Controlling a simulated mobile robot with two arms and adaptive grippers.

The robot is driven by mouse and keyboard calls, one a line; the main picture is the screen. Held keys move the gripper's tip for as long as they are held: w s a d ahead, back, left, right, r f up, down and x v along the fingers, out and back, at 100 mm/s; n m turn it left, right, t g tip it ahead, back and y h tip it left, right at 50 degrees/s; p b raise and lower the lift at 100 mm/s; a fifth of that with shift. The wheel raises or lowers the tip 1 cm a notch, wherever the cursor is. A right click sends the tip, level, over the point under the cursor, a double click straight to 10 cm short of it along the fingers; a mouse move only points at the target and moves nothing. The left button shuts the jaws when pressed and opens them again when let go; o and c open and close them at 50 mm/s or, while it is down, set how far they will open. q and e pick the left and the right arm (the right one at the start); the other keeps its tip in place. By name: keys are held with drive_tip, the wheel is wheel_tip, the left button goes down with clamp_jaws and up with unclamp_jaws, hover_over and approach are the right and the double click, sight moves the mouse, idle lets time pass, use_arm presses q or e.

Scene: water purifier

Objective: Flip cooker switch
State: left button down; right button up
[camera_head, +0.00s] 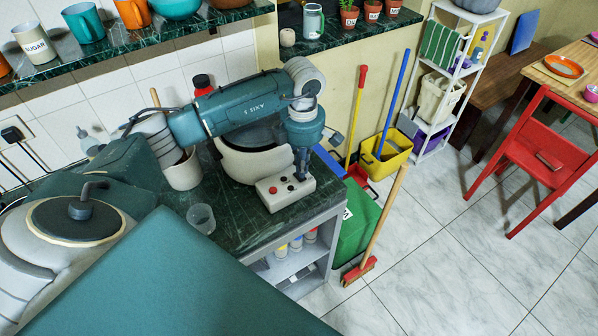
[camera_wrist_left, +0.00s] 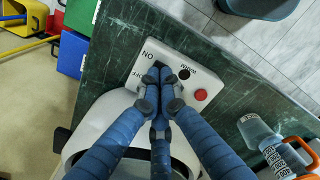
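The cooker (camera_head: 240,165) is a pale rounded pot with a dark top, standing on the dark green counter. Its light control panel (camera_head: 276,201) faces front and carries red and black controls. In the left wrist view the panel (camera_wrist_left: 199,72) shows ON and OFF lettering, a black round control (camera_wrist_left: 184,74) and a red button (camera_wrist_left: 200,95). My left gripper (camera_head: 302,175) points down at the panel's right part, its fingertips (camera_wrist_left: 158,80) closed together beside the lettering. They cover the switch area; I cannot tell whether they touch it. My right gripper is not in view.
A clear cup (camera_head: 201,218) and a pale utensil container (camera_head: 183,172) stand left of the cooker. A green bin (camera_head: 357,222) and a red-headed broom (camera_head: 360,270) stand right of the counter. A shelf (camera_head: 150,36) with mugs hangs behind. Open tiled floor lies at the right.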

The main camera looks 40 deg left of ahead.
use_arm(q)
drive_tip(key=shift+f+b, duration=1)
drive_tip(key=shift+f, duration=0.15)
idle(0.9)
drive_tip(key=shift+s, duration=0.1)
drive_tip(key=shift+r+p, duration=0.6)
drive_tip(key=shift+r, duration=0.25)
drive_tip(key=shift+r+p, duration=1.4)
drive_tip(key=shift+r, duration=1.25)
